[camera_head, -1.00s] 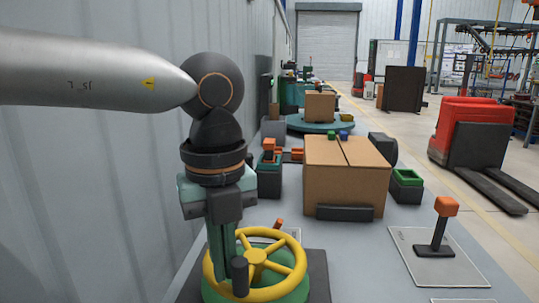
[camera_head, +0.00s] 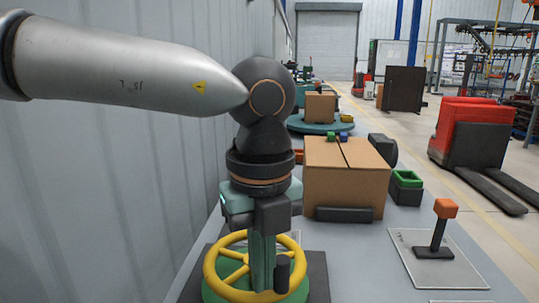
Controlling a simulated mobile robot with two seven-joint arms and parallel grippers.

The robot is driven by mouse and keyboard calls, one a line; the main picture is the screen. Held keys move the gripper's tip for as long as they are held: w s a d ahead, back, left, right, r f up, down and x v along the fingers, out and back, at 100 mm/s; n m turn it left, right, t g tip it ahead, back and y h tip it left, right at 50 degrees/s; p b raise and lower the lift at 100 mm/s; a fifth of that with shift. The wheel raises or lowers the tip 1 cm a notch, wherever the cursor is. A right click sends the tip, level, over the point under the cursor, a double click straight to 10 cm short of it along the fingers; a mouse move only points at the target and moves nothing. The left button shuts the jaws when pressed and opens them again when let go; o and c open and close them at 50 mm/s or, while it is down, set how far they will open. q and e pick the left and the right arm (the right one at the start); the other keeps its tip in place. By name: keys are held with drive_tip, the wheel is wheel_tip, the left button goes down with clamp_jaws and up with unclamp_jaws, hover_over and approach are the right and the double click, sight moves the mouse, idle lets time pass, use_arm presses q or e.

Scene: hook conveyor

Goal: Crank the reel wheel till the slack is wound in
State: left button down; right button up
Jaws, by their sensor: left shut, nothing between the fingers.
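The yellow reel wheel (camera_head: 212,276) lies flat on a green base (camera_head: 238,297) at the bottom of the view. A dark upright crank handle (camera_head: 283,272) stands at its near right side. My left gripper (camera_head: 262,284) points straight down over the wheel, shut and empty, its fingers just left of the handle. I cannot tell whether they touch it. The fingers hide the wheel's hub and part of its spokes. The line and its slack cannot be made out. My right gripper is out of view.
A cardboard box (camera_head: 345,190) stands on the grey bench beyond the wheel. A lever with an orange knob (camera_head: 446,209) rises from a plate (camera_head: 455,270) on the right. A green-rimmed bin (camera_head: 407,178) sits beside the box. The corrugated wall (camera_head: 110,200) runs close on the left.

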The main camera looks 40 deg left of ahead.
sight(289, 261)
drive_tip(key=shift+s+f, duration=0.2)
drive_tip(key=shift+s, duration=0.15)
use_arm(q)
drive_tip(key=shift+w+d+r, duration=0.1)
drive_tip(key=shift+w+d, duration=0.05)
drive_tip(key=shift+w, duration=0.1)
drive_tip(key=shift+w+d+p, duration=0.3)
drive_tip(key=shift+w+d, duration=0.1)
drive_tip(key=shift+w, duration=0.3)
drive_tip(key=shift+w+d+p, duration=0.3)
drive_tip(key=shift+w+d, duration=0.05)
drive_tip(key=shift+w, duration=0.3)
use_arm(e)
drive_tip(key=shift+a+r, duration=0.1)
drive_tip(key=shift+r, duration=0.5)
use_arm(q)
drive_tip(key=shift+w, duration=0.1)
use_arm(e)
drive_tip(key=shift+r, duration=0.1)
use_arm(q)
drive_tip(key=w+p, duration=0.1)
drive_tip(key=w, duration=0.1)
drive_tip(key=shift+w, duration=0.7)
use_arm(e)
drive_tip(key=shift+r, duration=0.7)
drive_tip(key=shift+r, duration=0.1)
